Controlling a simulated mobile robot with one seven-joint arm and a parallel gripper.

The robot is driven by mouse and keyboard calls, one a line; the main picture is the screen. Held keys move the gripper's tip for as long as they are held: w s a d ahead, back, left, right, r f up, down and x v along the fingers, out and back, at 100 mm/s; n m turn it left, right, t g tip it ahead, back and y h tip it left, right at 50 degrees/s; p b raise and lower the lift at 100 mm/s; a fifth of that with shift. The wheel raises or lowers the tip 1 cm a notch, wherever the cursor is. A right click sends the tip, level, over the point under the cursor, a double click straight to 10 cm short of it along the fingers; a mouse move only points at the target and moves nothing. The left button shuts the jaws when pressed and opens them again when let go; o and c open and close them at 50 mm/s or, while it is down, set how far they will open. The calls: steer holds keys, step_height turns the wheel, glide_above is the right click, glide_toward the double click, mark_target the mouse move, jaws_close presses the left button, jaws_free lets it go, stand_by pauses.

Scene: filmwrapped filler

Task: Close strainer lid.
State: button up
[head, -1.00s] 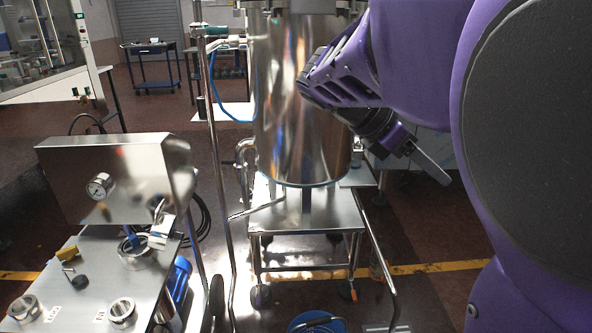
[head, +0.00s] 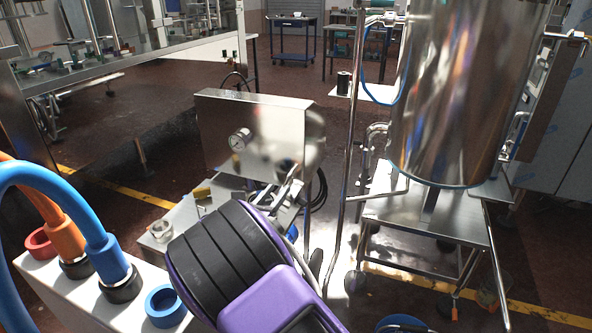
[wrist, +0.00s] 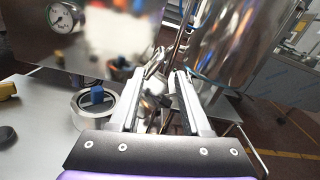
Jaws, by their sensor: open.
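My gripper (wrist: 158,78) points down at the steel cart top, its two fingers apart and open. In the wrist view, a round steel port with a blue piece in it (wrist: 97,98) lies just left of the left finger. A small shiny metal part (wrist: 153,100) shows between and beyond the fingers; it is blurred, and I cannot tell whether it is the strainer lid or whether a finger touches it. In the head view, my purple wrist hides the port, and the gripper end (head: 290,195) shows by the gauge box's lower right.
The steel box (head: 255,120) with a gauge (head: 239,140) stands behind the gripper. A big steel tank (head: 455,90) is close on the right. A yellow valve handle (head: 202,191) is at left. A white box with hose fittings (head: 110,295) stands in the left foreground.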

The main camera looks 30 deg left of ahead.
mark_target(289, 175)
steer(key=w, duration=0.7)
steer(key=w+a+b, duration=0.1)
steer(key=w, duration=0.3)
steer(key=shift+w+r, duration=0.1)
steer(key=shift+w, duration=0.05)
jaws_close()
steer(key=shift+d, duration=0.1)
